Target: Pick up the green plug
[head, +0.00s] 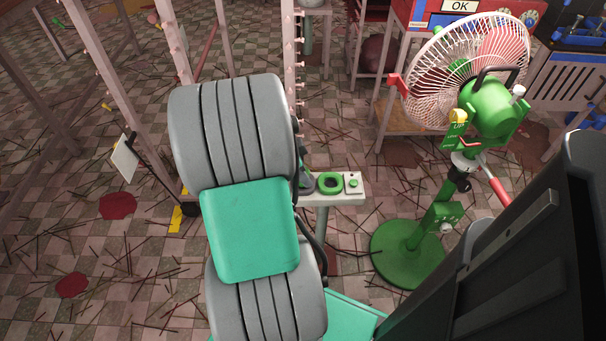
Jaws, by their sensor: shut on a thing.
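No green plug can be made out for certain. A small white stand (345,198) just right of my arm bears a green ring-shaped piece (330,183) and a white block with a small green knob (353,183); I cannot tell whether either is the plug. A dark grey piece (307,182) shows partly at the arm's edge, beside the green ring; I cannot tell what it is. My grey and teal arm fills the middle of the head view and hides the left part of the stand. My gripper and anything in it are hidden behind the arm.
A green pedestal fan (490,105) with a white cage stands to the right on a round green base (408,254). Pinkish metal racks (98,65) stand at the left. Thin sticks and dark red patches (117,206) cover the tiled floor. A black cable runs beside my arm.

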